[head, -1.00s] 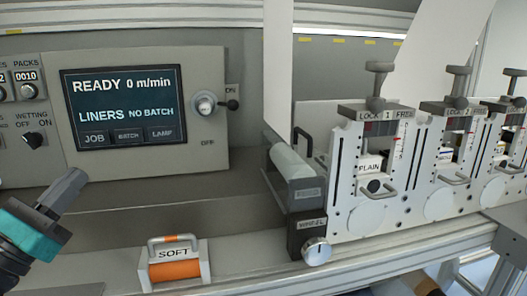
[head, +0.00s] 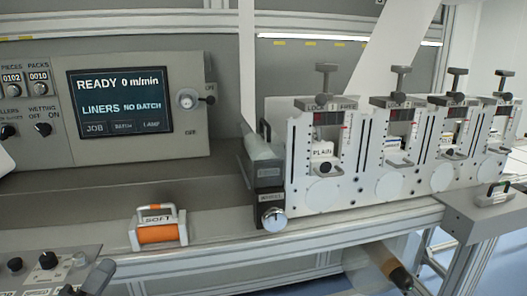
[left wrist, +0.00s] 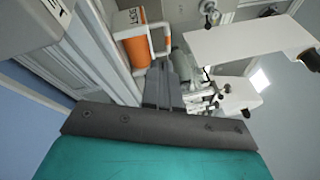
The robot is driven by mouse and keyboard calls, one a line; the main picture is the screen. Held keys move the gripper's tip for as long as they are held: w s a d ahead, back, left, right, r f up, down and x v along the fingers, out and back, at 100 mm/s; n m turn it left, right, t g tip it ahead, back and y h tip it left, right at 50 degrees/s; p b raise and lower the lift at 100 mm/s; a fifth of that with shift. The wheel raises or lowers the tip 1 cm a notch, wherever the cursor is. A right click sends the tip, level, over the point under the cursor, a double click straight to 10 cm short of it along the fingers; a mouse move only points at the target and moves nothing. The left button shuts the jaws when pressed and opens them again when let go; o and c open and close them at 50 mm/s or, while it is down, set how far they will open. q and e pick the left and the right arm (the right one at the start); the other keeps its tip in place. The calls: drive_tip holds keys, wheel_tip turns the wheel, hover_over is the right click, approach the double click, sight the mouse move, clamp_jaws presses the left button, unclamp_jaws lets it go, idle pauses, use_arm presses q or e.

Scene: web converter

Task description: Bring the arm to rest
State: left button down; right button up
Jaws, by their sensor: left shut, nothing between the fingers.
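My left gripper (head: 98,277) shows only in part at the bottom left edge of the head view, below the orange-and-white SOFT roller block. In the left wrist view its two dark fingers (left wrist: 160,84) are together and empty. The SOFT block (head: 160,228) sits on the grey ledge, apart from the gripper in the head view. It also shows beyond the fingers in the left wrist view (left wrist: 132,50). My right gripper is in neither view.
A screen (head: 118,101) reads READY 0 m/min, LINERS, NO BATCH. Several white stations with top handles, the first marked PLAIN (head: 322,150), line the right side. A control box (head: 45,268) is at the lower left.

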use_arm(q)
drive_tip(key=s+d+f+n+g, duration=0.4)
drive_tip(key=s+d+f+n, duration=0.2)
drive_tip(key=f+n, duration=0.4)
drive_tip(key=s+d+f+n+g+p, duration=0.1)
drive_tip(key=s+d+f+n+g, duration=0.3)
drive_tip(key=s+f+n, duration=0.5)
wheel_tip(320, 180, down, 3)
drive_tip(key=shift+s+d+n+g+y, duration=0.15)
drive_tip(key=shift+d+n+g+y, duration=0.15)
drive_tip(key=shift+d+n, duration=0.7)
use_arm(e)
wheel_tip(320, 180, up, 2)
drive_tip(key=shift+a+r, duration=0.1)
use_arm(q)
drive_tip(key=shift+a, duration=0.1)
drive_tip(key=shift+p, duration=0.3)
